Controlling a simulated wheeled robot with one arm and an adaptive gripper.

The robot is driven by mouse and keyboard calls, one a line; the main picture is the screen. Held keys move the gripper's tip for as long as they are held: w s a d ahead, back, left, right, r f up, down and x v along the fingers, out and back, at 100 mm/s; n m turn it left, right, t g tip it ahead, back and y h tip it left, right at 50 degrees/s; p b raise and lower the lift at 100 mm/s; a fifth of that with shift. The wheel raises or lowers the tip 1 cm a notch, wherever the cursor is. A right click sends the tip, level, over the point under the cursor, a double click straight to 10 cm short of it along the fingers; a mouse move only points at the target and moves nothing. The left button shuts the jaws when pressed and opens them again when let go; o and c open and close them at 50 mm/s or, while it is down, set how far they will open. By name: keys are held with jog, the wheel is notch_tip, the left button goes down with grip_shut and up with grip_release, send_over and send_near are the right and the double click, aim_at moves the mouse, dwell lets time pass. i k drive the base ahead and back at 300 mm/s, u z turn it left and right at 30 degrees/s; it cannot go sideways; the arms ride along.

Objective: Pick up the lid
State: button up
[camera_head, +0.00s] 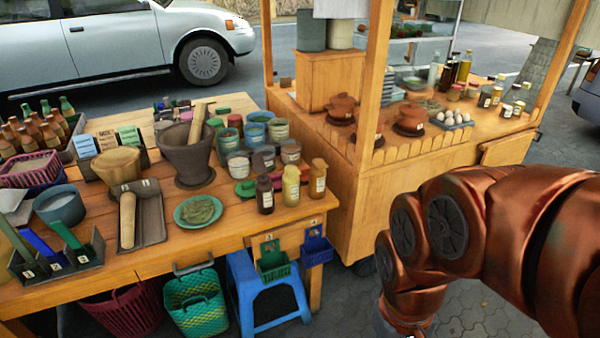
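Several things here could be the lid, and I cannot tell which one is meant. A small flat green disc (245,188) lies on the wooden table among the jars, left of a dark bottle. Two reddish-brown clay pots with lids, a left pot (342,108) and a right pot (411,119), stand on the cart counter at the back. A dark clay mortar (187,158) with a wooden pestle (197,122) stands on the table, and no lid shows on it. My copper-coloured arm comes in from the right and bends down; my gripper is below the picture.
The wooden table (285,218) is crowded with jars, bottles, trays and a green plate (198,211). A blue stool (268,290) and a teal basket (195,302) stand below it. The wooden cart (340,190) stands behind. Paved ground is clear around my arm.

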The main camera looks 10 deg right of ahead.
aim_at(304, 176)
jog(key=z, duration=0.05)
jog(key=i, duration=0.8)
jog(key=u, duration=0.6)
jog(key=i, duration=0.8)
jog(key=u, duration=0.55)
